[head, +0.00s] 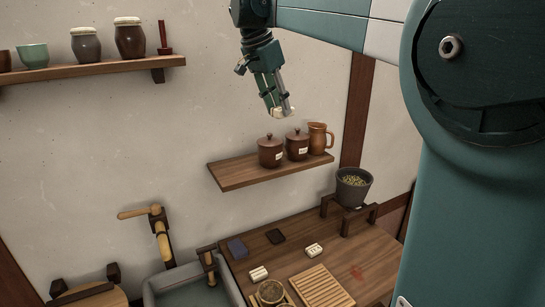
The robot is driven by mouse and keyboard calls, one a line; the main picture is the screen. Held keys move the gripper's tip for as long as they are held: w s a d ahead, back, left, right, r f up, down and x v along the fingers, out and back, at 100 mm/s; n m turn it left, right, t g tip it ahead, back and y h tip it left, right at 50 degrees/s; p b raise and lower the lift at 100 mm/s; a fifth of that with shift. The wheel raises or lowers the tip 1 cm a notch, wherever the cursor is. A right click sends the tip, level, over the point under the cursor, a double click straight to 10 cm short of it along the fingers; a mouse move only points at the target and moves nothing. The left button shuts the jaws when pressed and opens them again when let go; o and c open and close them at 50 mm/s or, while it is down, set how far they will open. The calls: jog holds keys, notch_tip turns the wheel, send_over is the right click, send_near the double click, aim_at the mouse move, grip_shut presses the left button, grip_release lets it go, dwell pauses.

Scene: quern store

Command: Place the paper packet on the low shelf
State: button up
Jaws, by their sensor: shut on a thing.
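My gripper (281,108) hangs in the air, pointing down, above the low shelf (233,175). It is shut on a small off-white thing, which looks like the paper packet (276,113); the fingers hide part of it. The low shelf is a brown wooden board on the wall. Two lidded brown jars (270,152) and an orange-brown jug (319,138) stand on its middle and right part. The shelf's left part is bare. The held packet is apart from the jars and the shelf.
A higher shelf (95,70) at the left holds pots and jars. Below, a wooden table (348,250) holds two small whitish blocks (314,249), dark flat pieces, a slatted board (320,287) and a bowl. A dark pot (352,188) stands on a stand at the right.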

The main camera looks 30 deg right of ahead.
jog(key=w+a+n+t+p, duration=0.1)
jog(key=w+a+n+p, duration=0.1)
jog(key=w+a+p, duration=1.15)
jog(key=p, duration=0.2)
send_over(244, 169)
jog(key=a, duration=0.2)
notch_tip(244, 169, down, 5)
jog(key=shift+s+d+f+y, duration=0.15)
jog(key=shift+s+y, duration=0.15)
jog(key=shift+f, duration=0.15)
notch_tip(244, 169, down, 14)
jog(key=shift+r+p, duration=0.2)
jog(key=shift+p, duration=0.3)
jog(key=shift+f, duration=2)
jog(key=shift+f, duration=0.2)
